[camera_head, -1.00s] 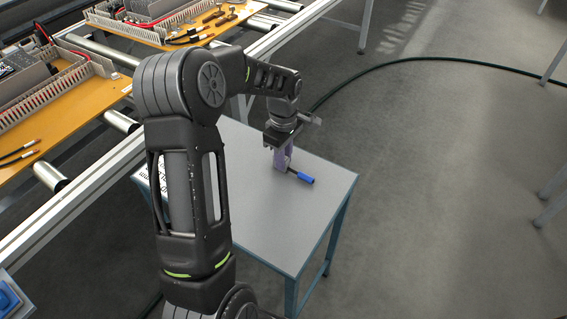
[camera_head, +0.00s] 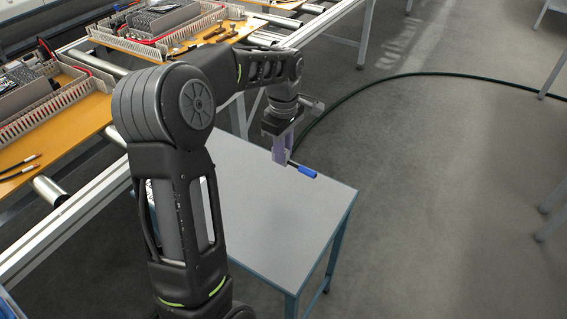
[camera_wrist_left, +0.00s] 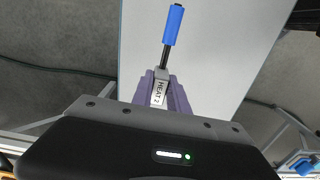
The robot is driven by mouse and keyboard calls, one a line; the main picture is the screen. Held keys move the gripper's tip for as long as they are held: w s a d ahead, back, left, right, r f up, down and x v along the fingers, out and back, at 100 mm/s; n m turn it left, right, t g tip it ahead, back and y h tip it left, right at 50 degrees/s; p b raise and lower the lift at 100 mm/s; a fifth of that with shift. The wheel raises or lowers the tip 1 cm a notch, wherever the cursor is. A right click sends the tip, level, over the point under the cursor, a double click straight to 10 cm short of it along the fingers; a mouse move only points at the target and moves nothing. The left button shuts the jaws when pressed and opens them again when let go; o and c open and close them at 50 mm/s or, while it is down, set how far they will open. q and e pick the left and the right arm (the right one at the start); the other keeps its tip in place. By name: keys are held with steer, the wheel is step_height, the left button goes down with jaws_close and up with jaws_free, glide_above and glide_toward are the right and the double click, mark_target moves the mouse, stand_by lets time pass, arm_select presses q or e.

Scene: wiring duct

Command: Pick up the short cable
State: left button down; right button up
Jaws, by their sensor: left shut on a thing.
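The short cable is black with a blue end (camera_head: 307,171); in the left wrist view its blue end (camera_wrist_left: 174,25) points away from the gripper. My left gripper (camera_head: 284,158) is shut on the cable, with purple fingers on both sides of it. In the left wrist view the fingers (camera_wrist_left: 162,95) clasp a white label reading "HEAT 2" on the cable. The cable appears to be above the grey table top (camera_head: 280,215). Its other end is hidden by the gripper. My right gripper is not in view.
A roller conveyor (camera_head: 48,188) at the left carries orange boards (camera_head: 60,125) with wiring ducts and parts. A dark green hose (camera_head: 420,76) lies on the floor behind the table. The table top around the gripper is mostly clear.

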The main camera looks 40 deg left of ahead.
arm_select(q)
steer(key=shift+r, duration=0.55)
